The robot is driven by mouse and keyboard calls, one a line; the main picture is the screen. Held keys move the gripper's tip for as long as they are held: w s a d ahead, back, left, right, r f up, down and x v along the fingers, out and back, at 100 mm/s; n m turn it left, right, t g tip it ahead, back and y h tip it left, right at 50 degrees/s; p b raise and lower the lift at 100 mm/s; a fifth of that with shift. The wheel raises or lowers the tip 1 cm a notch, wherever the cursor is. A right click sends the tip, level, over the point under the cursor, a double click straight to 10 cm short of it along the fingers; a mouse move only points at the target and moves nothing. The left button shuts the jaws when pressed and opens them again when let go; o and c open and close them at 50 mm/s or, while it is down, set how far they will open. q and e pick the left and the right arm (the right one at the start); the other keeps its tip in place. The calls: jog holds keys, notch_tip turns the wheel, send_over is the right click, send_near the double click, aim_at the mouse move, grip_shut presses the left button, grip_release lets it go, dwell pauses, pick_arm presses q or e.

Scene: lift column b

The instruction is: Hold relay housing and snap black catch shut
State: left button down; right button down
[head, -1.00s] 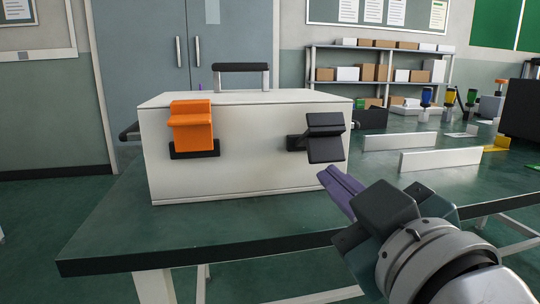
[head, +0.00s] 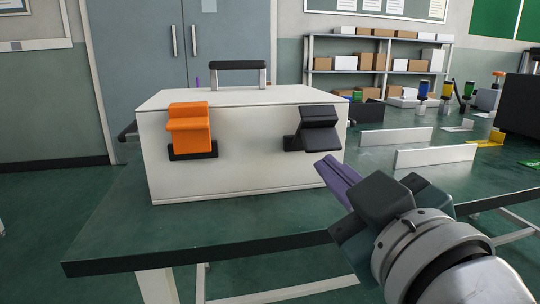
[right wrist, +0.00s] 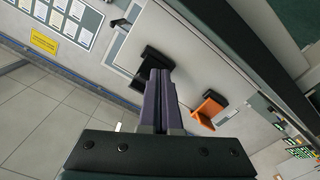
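The relay housing (head: 240,165) is a pale box with a top handle, standing on the green table. On its front face are an orange catch (head: 189,130) at left and a black catch (head: 318,130) at right. The levers of both catches stand out from the face. My right gripper (head: 328,166) has purple fingers close together with nothing between them, just below and right of the black catch. In the right wrist view the fingertips (right wrist: 160,75) lie just in front of the black catch (right wrist: 155,60); contact cannot be told. My left gripper is not clearly visible.
The green table (head: 110,235) has free room in front of the housing. White upright panels (head: 435,157) stand to the right, with several coloured-handled tools (head: 445,90) behind. A shelf (head: 378,75) with boxes is at the back.

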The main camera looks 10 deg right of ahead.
jog(key=s+p, duration=0.3)
jog(key=s, duration=0.4)
jog(key=shift+f, duration=0.35)
dwell(0.4)
jog(key=shift+d, duration=0.1)
